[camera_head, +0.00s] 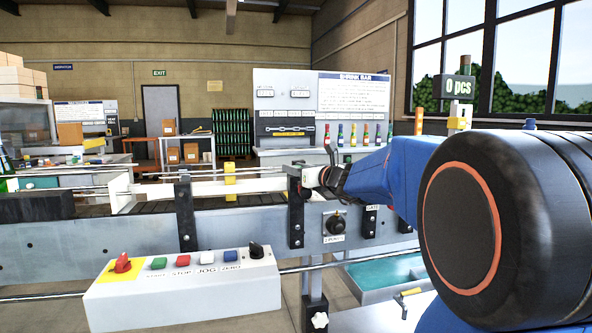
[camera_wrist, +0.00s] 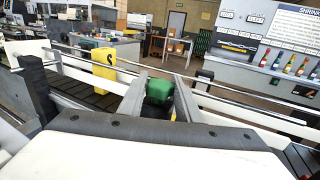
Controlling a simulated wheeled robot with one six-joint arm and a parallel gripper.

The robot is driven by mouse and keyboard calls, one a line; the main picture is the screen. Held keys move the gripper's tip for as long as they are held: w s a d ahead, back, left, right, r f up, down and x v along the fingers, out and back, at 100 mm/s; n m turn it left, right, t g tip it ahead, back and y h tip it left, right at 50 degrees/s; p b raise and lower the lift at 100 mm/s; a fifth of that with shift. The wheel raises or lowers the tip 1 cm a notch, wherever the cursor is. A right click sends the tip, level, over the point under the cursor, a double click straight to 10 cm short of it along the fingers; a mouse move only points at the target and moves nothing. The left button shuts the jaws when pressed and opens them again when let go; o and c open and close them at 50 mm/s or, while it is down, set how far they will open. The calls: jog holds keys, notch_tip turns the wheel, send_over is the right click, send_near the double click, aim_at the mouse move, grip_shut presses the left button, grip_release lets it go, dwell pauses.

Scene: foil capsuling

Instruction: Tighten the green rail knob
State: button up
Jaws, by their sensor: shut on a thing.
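The green rail knob (camera_wrist: 159,91) shows in the wrist view, between the two fingers of my gripper (camera_wrist: 158,96). The fingers are shut on its sides. In the head view my gripper (camera_head: 314,179) reaches the guide rail from the right, beside a black rail bracket, and the green knob is hidden there. How far the knob is turned cannot be told.
A control box (camera_head: 185,287) with coloured buttons stands in front of the conveyor (camera_head: 100,237). A black knob (camera_head: 335,224) is below my gripper.

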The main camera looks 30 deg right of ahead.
jog(key=o, duration=1)
jog(key=shift+o, duration=0.2)
jog(key=s+d, duration=0.1)
jog(key=s, duration=1.6)
jog(key=shift+s+d, duration=0.15)
jog(key=shift+d, duration=0.1)
